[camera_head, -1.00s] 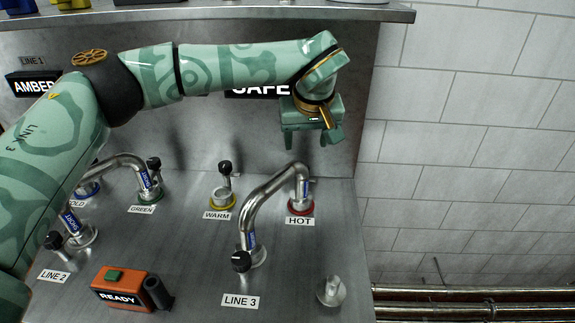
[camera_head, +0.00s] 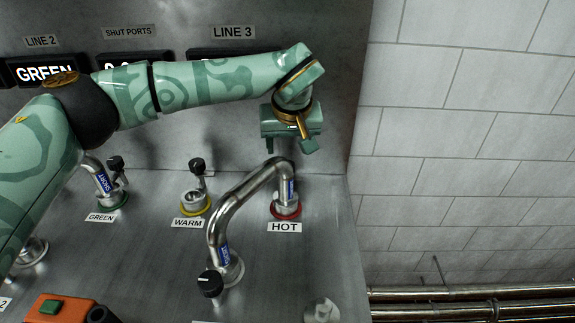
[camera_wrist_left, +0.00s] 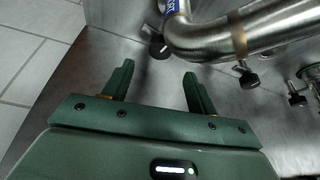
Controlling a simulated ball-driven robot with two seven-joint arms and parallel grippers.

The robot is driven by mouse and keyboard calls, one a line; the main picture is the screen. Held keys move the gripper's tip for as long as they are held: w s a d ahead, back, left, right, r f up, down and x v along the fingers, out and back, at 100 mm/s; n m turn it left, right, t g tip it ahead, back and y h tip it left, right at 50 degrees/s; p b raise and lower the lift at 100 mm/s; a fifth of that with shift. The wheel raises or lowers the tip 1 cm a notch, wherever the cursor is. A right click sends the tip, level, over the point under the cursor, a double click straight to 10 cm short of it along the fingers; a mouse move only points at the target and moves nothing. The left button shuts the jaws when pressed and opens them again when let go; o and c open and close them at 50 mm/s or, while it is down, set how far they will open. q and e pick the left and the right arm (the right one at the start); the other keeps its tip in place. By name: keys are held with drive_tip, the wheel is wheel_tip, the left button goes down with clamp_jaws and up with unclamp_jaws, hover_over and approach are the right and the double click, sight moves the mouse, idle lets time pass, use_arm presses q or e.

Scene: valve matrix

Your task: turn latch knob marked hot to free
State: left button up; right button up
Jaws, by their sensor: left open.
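The port marked hot (camera_head: 286,208) has a red ring and a white HOT label (camera_head: 284,227). A bent metal pipe (camera_head: 240,190) runs from it to a port nearer the front. My left gripper (camera_head: 290,143) is above and behind the hot port in the head view, apart from it. In the left wrist view its two fingers (camera_wrist_left: 157,85) are open with nothing between them. A black knob (camera_wrist_left: 158,48) lies beyond the fingertips, beside the pipe end (camera_wrist_left: 190,38); it seems to be the hot knob. That knob is not clear in the head view. My right gripper is not in view.
The warm port (camera_head: 195,202) with a yellow ring and black knob stands left of the pipe. The green port (camera_head: 112,198) is farther left. A black knob (camera_head: 211,283) sits at the pipe's front end. An orange box (camera_head: 62,308) is at lower left.

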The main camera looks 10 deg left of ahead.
sight(288, 161)
use_arm(q)
drive_tip(key=b+x, duration=0.2)
drive_tip(key=x, duration=0.5)
drive_tip(key=shift+w+f, duration=0.15)
drive_tip(key=shift+f, duration=0.2)
drive_tip(key=c, duration=1)
drive_tip(key=shift+d+r+n+y+p, duration=0.1)
drive_tip(key=shift+r+n+y+p, duration=0.35)
drive_tip(key=shift+n+p, duration=0.75)
drive_tip(key=shift+f, duration=0.15)
drive_tip(key=shift+f+n, duration=0.25)
drive_tip(key=shift+n, duration=0.05)
